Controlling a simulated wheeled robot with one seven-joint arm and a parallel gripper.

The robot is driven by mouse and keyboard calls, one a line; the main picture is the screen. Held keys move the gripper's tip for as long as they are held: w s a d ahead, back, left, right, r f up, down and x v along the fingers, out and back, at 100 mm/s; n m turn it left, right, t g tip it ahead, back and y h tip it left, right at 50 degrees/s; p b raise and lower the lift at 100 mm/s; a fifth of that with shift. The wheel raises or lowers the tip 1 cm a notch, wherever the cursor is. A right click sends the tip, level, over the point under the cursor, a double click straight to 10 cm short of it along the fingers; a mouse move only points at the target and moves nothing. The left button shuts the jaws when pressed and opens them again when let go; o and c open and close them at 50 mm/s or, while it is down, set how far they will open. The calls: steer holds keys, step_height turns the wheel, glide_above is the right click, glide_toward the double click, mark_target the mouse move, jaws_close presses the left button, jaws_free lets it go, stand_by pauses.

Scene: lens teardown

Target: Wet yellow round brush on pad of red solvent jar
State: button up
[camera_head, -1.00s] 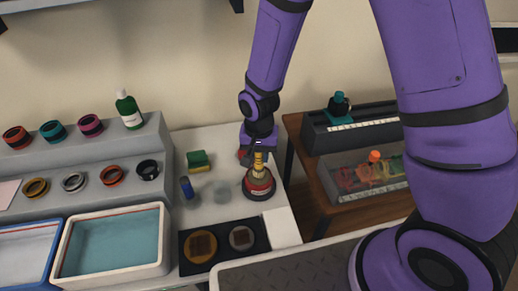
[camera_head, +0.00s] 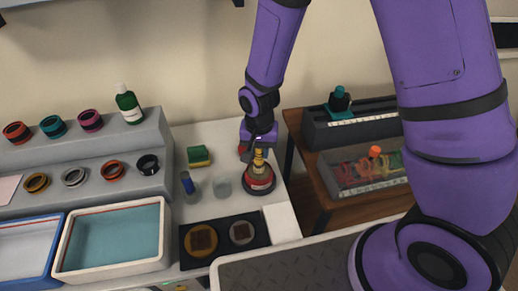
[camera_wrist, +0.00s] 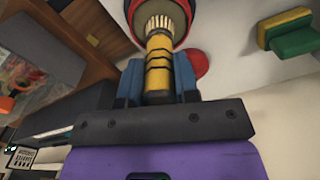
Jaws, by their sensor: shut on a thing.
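The red solvent jar (camera_head: 261,187) stands on the white worktop with a dark base, a pale label and a tan top. My gripper (camera_wrist: 158,82) is shut on the yellow round brush (camera_wrist: 159,58), whose handle has black bands. The brush also shows over the jar in the head view (camera_head: 258,158). Its cream bristles (camera_wrist: 161,24) point away from my gripper to the tan pad (camera_wrist: 138,10) on the jar. The bristle tips are at the pad; I cannot tell whether they touch it.
A green and yellow sponge (camera_head: 198,156), a blue-topped small bottle (camera_head: 187,183) and a clear glass (camera_head: 221,187) stand left of the jar. A black tray (camera_head: 225,253) lies in front. A red round thing (camera_wrist: 197,62) is close beside my gripper. A wooden table (camera_head: 318,193) is at right.

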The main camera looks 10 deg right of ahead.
steer(key=shift+f, duration=0.5)
stand_by(1.2)
steer(key=shift+r, duration=3.55)
